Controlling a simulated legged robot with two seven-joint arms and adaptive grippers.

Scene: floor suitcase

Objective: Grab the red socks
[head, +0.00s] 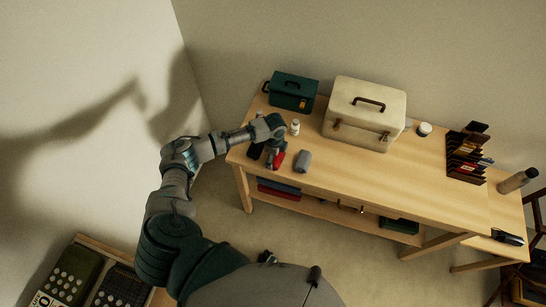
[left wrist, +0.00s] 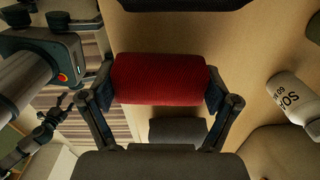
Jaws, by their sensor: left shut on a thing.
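The red socks (head: 279,159) are a rolled red bundle near the left end of the wooden table. In the left wrist view the red roll (left wrist: 160,79) lies between the two fingers, with a fingertip against each end. My left gripper (head: 272,157) is shut on the red socks, and its hand covers part of them in the head view. The fingers also show in the left wrist view (left wrist: 161,97). A dark claw-like part of mine (left wrist: 50,120) shows small at the left of the left wrist view; its finger state is unclear. My right gripper does not show in the head view.
A grey roll (head: 303,161) lies just right of the socks, and a dark item (head: 255,150) just left. A white bottle (head: 295,127), a green box (head: 292,91) and a cream case (head: 350,125) stand behind. The table's front middle (head: 370,180) is clear.

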